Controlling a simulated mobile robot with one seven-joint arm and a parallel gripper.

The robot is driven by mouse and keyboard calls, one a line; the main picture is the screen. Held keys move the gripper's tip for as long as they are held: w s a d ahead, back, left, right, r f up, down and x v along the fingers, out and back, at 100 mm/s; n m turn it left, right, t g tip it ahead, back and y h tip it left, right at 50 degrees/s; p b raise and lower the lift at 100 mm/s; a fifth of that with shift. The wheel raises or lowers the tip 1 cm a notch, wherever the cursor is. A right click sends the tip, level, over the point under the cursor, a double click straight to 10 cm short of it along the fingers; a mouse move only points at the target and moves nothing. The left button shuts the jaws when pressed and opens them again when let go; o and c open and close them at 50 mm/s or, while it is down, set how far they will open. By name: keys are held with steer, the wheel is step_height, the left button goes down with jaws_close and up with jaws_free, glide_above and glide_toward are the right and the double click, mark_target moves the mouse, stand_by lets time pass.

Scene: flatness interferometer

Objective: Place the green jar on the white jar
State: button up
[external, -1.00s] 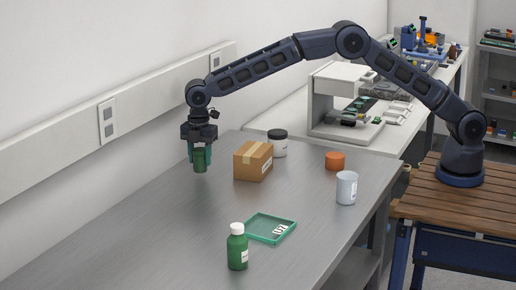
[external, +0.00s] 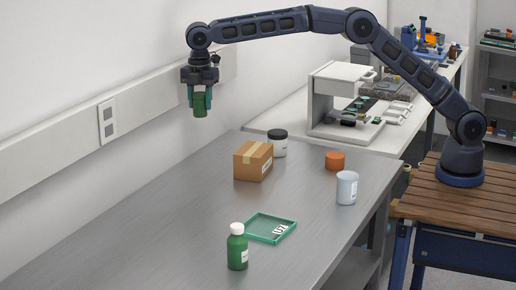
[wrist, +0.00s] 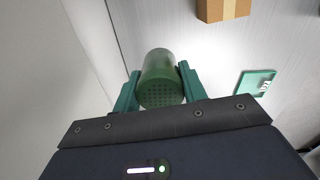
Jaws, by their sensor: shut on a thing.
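My gripper (external: 200,102) is shut on the green jar (external: 200,108) and holds it high above the far left part of the table. In the wrist view the jar (wrist: 160,68) sits between the two green fingers, its dotted end facing the camera. A pale white jar (external: 347,190) with a label stands upright near the table's right edge, well to the right of and below my gripper. Another white jar with a black lid (external: 279,149) stands at the back, behind a cardboard box. Neither white jar shows in the wrist view.
The cardboard box (external: 253,161) and an orange lid-like piece (external: 335,160) stand on the grey table (external: 140,220). A green tray (external: 256,238) and a green bottle with a white cap (external: 237,252) are at the front. The wall runs close along the left; the table's left part is clear.

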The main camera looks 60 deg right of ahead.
steer(key=s+d+r, duration=0.2)
steer(key=d+r, duration=0.1)
steer(key=d, duration=0.4)
steer(key=s+d+r, duration=0.3)
steer(key=d, duration=0.5)
steer(key=r, duration=0.2)
glide_above(278, 132)
steer(key=shift+n, duration=0.4)
step_height(278, 132, down, 20)
steer(key=shift+r, duration=0.1)
steer(key=o, duration=1)
steer(key=shift+f, duration=0.2)
steer(key=shift+r, duration=0.1)
